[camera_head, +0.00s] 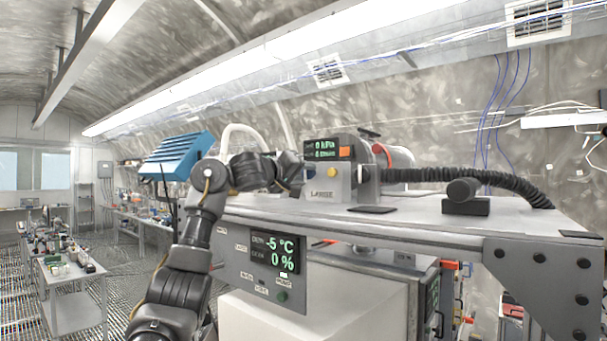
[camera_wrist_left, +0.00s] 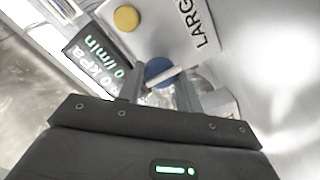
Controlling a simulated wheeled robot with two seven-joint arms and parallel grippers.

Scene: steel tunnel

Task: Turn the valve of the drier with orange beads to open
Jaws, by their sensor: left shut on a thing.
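My left gripper (camera_head: 297,171) reaches in from the left in the head view, up against the front of a grey device marked LARGE (camera_head: 322,190). In the left wrist view the two fingers (camera_wrist_left: 160,82) are closed around a small blue round valve (camera_wrist_left: 158,70) with a pale bar across it. The valve sits on the device's pale face, beside the LARGE lettering. Behind the fingers is a clear or whitish part that I cannot make out. I cannot see orange beads there; a small orange patch (camera_head: 345,153) shows beside the display in the head view. My right gripper is not in view.
The device's display (camera_head: 321,150) shows kPa and l/min, with a yellow button (camera_wrist_left: 126,18) near it. A black corrugated hose (camera_head: 440,175) runs right along the steel shelf (camera_head: 420,212). A panel below reads -5 °C and 0 % (camera_head: 275,254). A blue box (camera_head: 177,155) is at left.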

